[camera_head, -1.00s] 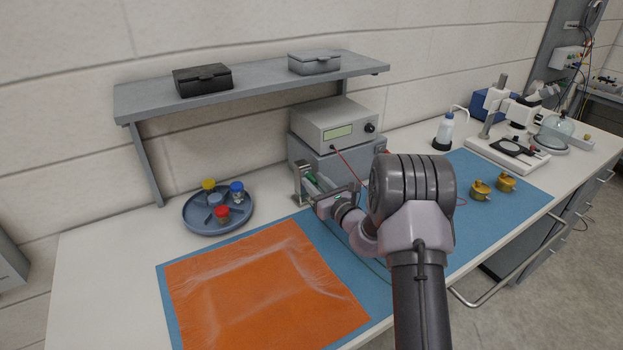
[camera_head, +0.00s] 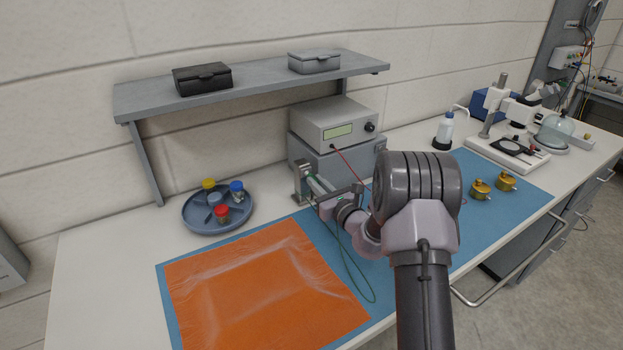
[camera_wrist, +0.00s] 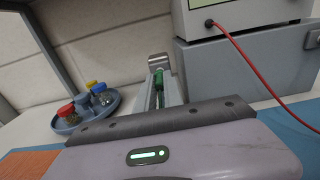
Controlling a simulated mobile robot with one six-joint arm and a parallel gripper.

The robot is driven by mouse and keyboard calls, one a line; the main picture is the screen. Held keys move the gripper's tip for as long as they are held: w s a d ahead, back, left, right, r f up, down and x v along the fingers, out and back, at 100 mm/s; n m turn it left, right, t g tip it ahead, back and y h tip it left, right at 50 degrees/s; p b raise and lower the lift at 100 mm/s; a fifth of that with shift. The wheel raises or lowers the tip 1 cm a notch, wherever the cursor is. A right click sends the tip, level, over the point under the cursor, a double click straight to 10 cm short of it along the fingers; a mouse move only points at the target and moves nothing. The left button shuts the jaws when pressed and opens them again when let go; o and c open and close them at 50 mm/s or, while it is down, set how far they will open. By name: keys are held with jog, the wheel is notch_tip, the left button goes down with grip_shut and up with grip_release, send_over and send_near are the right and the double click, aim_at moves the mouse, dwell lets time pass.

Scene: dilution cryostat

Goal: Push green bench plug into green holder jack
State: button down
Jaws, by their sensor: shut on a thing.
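The green bench plug (camera_wrist: 159,80) shows between the fingers of my gripper (camera_wrist: 161,88) in the wrist view. My gripper (camera_head: 322,187) is shut on it, and its green cable (camera_head: 358,285) hangs in a loop over the blue mat. The metal holder (camera_head: 301,184) stands upright just past the fingertips, in front of the grey instruments. It also shows in the wrist view (camera_wrist: 159,61), straight ahead of the plug. The green jack is not clearly visible, and I cannot tell whether the plug touches it.
A round blue tray (camera_head: 190,222) with capped jars is at left. An orange sheet (camera_head: 265,290) lies in front on the blue mat (camera_head: 510,210). Brass parts (camera_head: 481,190) are at right.

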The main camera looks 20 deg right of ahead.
jog(key=shift+s, duration=0.25)
jog(key=shift+s+d, duration=0.1)
jog(key=s, duration=0.2)
jog(key=s+d+b, duration=0.1)
jog(key=s, duration=0.2)
jog(key=shift+s, duration=0.1)
